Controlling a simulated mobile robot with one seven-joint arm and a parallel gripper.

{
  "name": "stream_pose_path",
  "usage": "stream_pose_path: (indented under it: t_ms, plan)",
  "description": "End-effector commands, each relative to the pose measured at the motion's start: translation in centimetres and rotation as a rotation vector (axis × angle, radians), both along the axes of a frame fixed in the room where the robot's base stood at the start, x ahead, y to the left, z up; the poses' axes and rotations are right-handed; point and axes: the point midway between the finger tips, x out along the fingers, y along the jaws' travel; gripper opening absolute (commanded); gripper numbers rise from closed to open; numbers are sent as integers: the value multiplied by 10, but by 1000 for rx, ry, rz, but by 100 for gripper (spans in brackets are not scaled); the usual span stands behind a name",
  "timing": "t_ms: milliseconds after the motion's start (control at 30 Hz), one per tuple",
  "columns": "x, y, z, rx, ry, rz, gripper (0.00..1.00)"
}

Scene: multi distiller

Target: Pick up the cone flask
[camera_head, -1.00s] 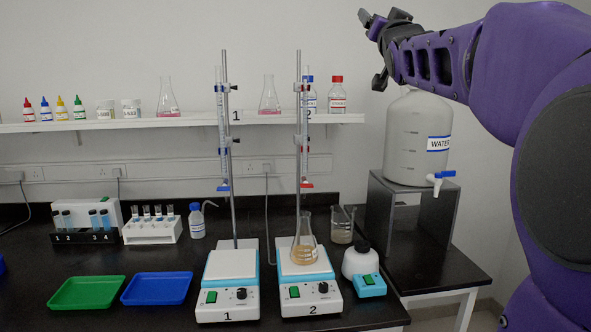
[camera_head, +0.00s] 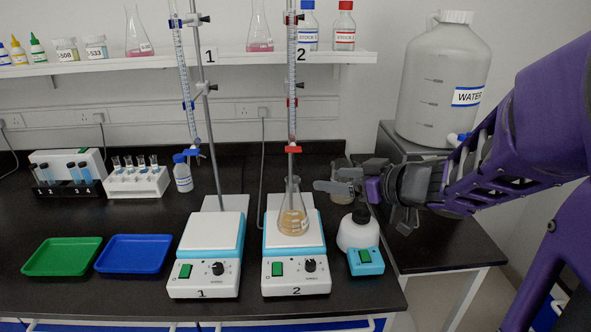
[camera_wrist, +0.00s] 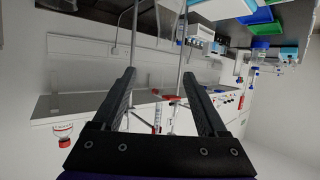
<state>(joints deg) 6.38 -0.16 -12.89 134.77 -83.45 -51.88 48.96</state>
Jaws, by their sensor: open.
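A cone flask (camera_head: 293,218) with orange-brown liquid stands upright on the white top of stirrer 2 (camera_head: 296,275), below a burette (camera_head: 292,80) with a red valve. Two more cone flasks with pink liquid stand on the wall shelf, one at the left (camera_head: 138,38) and one near the middle (camera_head: 260,35). My gripper (camera_head: 338,181) is open and empty, to the right of the flask's neck and apart from it in the picture. In the wrist view, my two fingers (camera_wrist: 162,90) are spread with nothing held between them.
My gripper partly hides a beaker (camera_head: 342,192). Stirrer 1 (camera_head: 204,280) with its stand is at left. The large water tank (camera_head: 440,85) is at right.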

Motion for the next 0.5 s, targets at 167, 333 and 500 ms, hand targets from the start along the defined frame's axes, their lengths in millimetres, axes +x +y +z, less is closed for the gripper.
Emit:
stream_pose_path:
  t_ms: [167,333,500]
  plan:
    - [2,14,-15,-1,21,26,76]
    - [27,35,-31,-2,20,28,76]
    - [54,57,-44,-2,21,26,76]
